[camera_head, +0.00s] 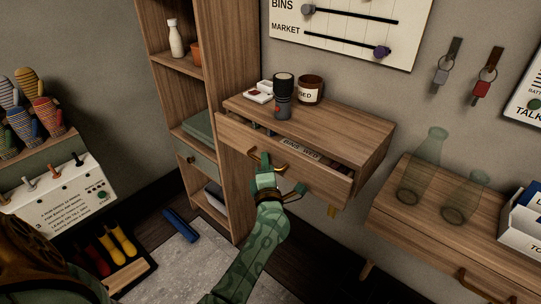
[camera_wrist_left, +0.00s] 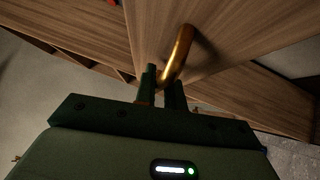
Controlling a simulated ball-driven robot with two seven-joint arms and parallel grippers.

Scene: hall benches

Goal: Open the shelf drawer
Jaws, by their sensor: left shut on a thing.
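The shelf drawer (camera_head: 325,185) is a wooden drawer under a small wall shelf (camera_head: 350,118). It stands partly open, pulled out from the shelf, and a strip of its inside with a lettered item (camera_head: 300,148) shows. Its brass handle (camera_head: 288,171) is on the front; it also shows in the left wrist view (camera_wrist_left: 180,52). My left gripper (camera_head: 264,160) is at the handle, shut on it, with its two dark fingers on either side of the bar in the left wrist view (camera_wrist_left: 162,82). My right gripper is not in view.
A dark jar (camera_head: 283,85), a labelled brown jar (camera_head: 310,90) and a small white box (camera_head: 258,95) stand on the shelf. A tall bookcase (camera_head: 232,60) is close on the left. Glass bottles (camera_head: 424,160) stand on another shelf at right. A blue object (camera_head: 180,224) lies on the floor.

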